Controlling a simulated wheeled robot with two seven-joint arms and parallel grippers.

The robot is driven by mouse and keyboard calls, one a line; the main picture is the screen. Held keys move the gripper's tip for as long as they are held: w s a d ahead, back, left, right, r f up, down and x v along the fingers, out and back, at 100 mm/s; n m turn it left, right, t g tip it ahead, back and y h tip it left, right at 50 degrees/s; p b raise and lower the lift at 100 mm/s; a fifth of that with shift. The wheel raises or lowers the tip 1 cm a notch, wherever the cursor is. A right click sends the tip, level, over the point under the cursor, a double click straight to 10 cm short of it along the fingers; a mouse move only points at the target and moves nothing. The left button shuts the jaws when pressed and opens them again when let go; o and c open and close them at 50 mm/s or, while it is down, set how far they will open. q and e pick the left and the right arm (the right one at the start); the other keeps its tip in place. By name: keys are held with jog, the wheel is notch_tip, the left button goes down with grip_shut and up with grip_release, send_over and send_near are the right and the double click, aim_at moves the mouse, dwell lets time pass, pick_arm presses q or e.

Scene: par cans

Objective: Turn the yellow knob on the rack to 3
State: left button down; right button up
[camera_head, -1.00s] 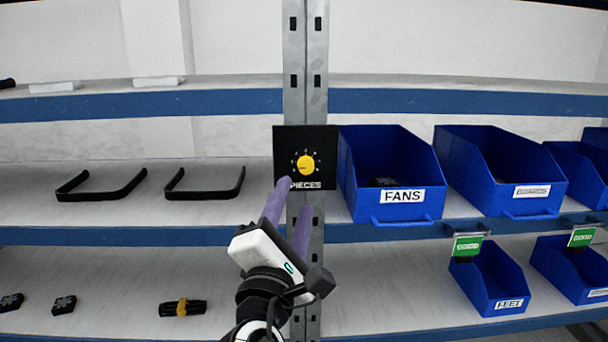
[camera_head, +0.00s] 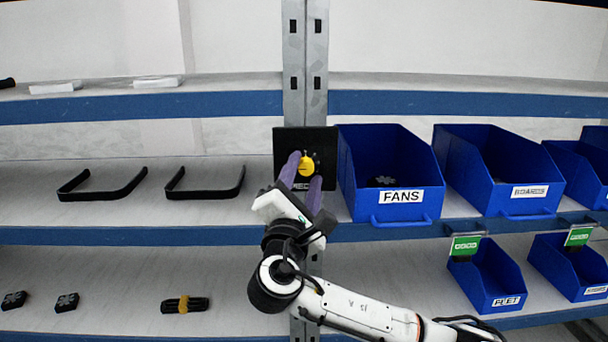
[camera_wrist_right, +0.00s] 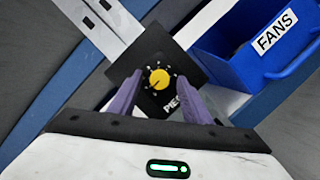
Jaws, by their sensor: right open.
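The yellow knob (camera_head: 306,167) sits on a black square panel (camera_head: 320,141) fixed to the grey rack post. The knob (camera_wrist_right: 159,79) also shows in the right wrist view, ringed by white marks too small to read. A white label partly reading "PIECES" is below it, partly hidden. My right gripper (camera_head: 304,170) is open, with its two purple fingers on either side of the knob in the head view. In the wrist view the fingers (camera_wrist_right: 158,95) reach up toward the panel with the knob between and beyond their tips. I cannot tell whether they touch it. My left gripper is not in view.
A blue FANS bin (camera_head: 400,205) stands just right of the panel, with a BOARDS bin (camera_head: 500,190) beyond it. Black handles (camera_head: 205,190) lie on the shelf at left. A FEET bin (camera_head: 490,280) and small dark parts are on the lower shelf.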

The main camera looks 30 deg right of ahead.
jog(key=shift+c, duration=0.2)
jog(key=c, duration=1)
jog(key=shift+a+m, duration=0.1)
jog(key=shift+m, duration=0.3)
jog(key=m+g, duration=0.1)
jog(key=m, duration=0.2)
jog(key=shift+b, duration=0.4)
jog(key=m+g, duration=0.2)
jog(key=m, duration=0.2)
jog(key=shift+w+a+r, duration=0.1)
jog(key=shift+r, duration=0.05)
jog(key=m, duration=0.1)
jog(key=m+y, duration=0.1)
jog(key=m, duration=0.1)
jog(key=m+p, duration=0.1)
jog(key=m, duration=0.1)
jog(key=shift+r+g+y, duration=0.3)
jog(key=shift+g, duration=0.1)
jog(key=m+y+p, duration=0.1)
jog(key=m, duration=0.1)
jog(key=m+y+p, duration=0.1)
jog(key=m, duration=0.2)
jog(key=shift+r, duration=0.2)
jog(key=shift+m, duration=0.3)
